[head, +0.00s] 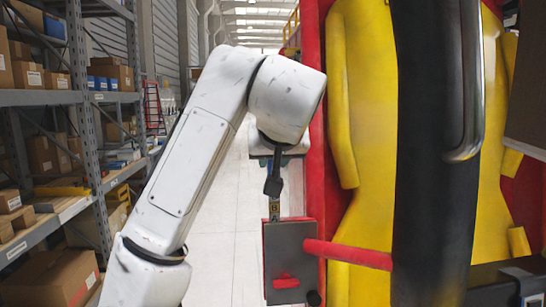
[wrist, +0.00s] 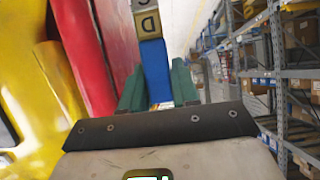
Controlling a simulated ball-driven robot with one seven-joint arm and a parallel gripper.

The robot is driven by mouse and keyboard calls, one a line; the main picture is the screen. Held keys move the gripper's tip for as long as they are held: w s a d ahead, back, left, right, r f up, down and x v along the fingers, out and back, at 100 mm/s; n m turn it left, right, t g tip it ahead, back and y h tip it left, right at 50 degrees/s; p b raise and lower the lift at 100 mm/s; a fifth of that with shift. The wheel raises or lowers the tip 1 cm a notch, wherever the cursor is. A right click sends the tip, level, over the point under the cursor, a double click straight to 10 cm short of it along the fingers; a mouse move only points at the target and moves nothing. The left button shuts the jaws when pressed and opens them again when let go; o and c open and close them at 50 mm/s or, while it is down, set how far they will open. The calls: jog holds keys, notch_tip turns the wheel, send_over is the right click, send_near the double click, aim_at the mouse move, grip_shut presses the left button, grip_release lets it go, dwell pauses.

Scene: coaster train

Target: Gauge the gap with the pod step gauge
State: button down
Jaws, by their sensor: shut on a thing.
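The pod step gauge has a blue grip (wrist: 156,70) and tan lettered steps (wrist: 149,22), with D readable in the wrist view. My gripper (wrist: 158,88) is shut on the blue grip, one green finger on each side. In the head view a lettered part of the gauge (head: 274,209) shows below my wrist, just above the grey box with a red handle (head: 291,248) on the side of the red and yellow pod (head: 311,180). The gap itself is not clearly visible. I cannot tell whether the gauge's tip touches anything.
A black restraint with a metal bar (head: 430,180) stands in front of the yellow seat. A red bar (head: 348,253) juts across beside the grey box. Shelves with cardboard boxes (head: 62,97) line the left. The white floor aisle (head: 225,220) between is clear.

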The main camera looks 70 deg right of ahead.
jog(key=shift+s+a+f+b, duration=0.15)
jog(key=shift+f+b, duration=0.2)
jog(key=shift+f, duration=0.3)
jog(key=shift+a+f+b, duration=0.1)
jog(key=shift+f+b, duration=0.3)
jog(key=shift+f, duration=0.25)
jog(key=shift+s+a+f+b, duration=0.15)
jog(key=shift+f+b, duration=0.2)
jog(key=shift+f, duration=0.3)
dwell(1.8)
jog(key=shift+w+r+p, duration=0.1)
jog(key=shift+p, duration=0.3)
dwell(1.3)
dwell(1.5)
